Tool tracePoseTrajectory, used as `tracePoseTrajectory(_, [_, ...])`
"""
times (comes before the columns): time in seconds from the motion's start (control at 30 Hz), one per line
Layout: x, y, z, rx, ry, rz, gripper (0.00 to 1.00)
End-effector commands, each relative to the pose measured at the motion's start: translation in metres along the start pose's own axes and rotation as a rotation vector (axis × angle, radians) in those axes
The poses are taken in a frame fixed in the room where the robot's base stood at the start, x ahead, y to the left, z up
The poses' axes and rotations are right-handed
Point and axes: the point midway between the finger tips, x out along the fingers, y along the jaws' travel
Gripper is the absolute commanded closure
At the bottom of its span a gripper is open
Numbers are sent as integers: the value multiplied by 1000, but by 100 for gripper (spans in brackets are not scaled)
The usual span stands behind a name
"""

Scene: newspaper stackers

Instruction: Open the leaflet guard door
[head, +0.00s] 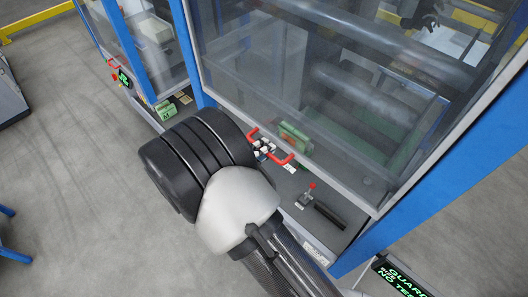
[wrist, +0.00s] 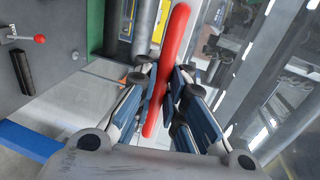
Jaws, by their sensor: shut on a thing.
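The leaflet guard door (head: 310,80) is a large clear panel in a grey frame, set in a blue machine frame. Its red bar handle (head: 284,160) sits at the lower edge of the panel. My gripper (head: 264,148) is at the handle, with most of it hidden behind my wrist in the head view. In the wrist view my gripper (wrist: 163,78) has its blue-padded fingers on both sides of the red handle (wrist: 175,40), shut on it. I cannot tell whether the door stands slightly ajar.
A display with green text (head: 400,278) is at the lower right. A neighbouring guarded bay (head: 150,45) stands at the upper left.

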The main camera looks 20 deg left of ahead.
Motion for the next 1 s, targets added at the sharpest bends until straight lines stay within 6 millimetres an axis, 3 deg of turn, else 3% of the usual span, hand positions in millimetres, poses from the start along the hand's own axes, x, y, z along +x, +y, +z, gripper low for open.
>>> tracePoseTrajectory(0.03, [-4,-12,2,1,-6,-1,100])
tracePoseTrajectory(0.2, [-6,-23,2,0,-6,0,100])
tracePoseTrajectory(0.63, [-7,-25,2,0,-7,0,100])
tracePoseTrajectory(0.67, [-7,-25,2,0,-7,0,91])
tracePoseTrajectory(1.0, [-6,-24,1,-1,-3,0,69])
